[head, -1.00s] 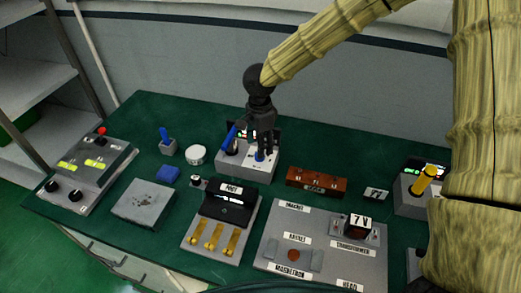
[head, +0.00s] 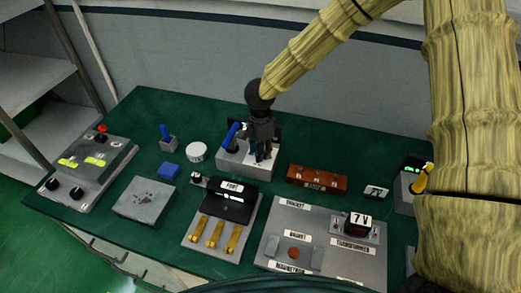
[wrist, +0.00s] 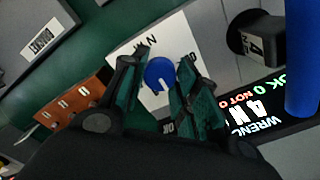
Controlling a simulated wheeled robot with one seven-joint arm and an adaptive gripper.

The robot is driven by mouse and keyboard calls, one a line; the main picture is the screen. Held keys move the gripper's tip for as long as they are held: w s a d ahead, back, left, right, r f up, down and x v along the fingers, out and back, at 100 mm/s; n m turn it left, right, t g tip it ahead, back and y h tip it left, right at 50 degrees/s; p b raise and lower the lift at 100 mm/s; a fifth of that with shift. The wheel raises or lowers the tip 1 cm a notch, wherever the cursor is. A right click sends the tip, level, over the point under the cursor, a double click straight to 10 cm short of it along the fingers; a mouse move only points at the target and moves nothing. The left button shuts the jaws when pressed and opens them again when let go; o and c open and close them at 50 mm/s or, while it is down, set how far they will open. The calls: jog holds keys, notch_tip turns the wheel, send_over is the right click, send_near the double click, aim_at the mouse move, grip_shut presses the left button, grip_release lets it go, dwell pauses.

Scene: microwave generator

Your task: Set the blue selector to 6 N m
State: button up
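The blue selector (wrist: 159,73) is a round knob with a white pointer mark on a white dial plate (wrist: 125,45) in the wrist view. Printed labels around it are partly hidden by my fingers. My gripper (wrist: 157,75) is open, with one finger on each side of the knob; a small gap shows on the left, and I cannot tell whether the right finger touches. In the head view my gripper (head: 262,156) is over the grey selector box (head: 235,162) and hides the knob. A lit display (wrist: 262,110) beside the dial reads upside down, with "WRENCH" and "4 N" legible.
A blue-handled tool (head: 230,135) stands close left of my gripper; its blue handle (wrist: 302,55) shows large in the wrist view. A brown terminal block (head: 316,178) lies to the right. A black unit (head: 230,200) is in front. Bare green table (head: 150,115) shows at the back left.

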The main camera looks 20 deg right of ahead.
jog(key=shift+s+m, duration=0.1)
jog(key=shift+m, duration=0.3)
jog(key=m+p, duration=0.1)
jog(key=m, duration=0.1)
jog(key=shift+f+m, duration=0.1)
jog(key=shift+m, duration=0.3)
jog(key=shift+m+p, duration=0.5)
jog(key=shift+m, duration=1.6)
jog(key=o, duration=1)
jog(key=shift+a, duration=0.1)
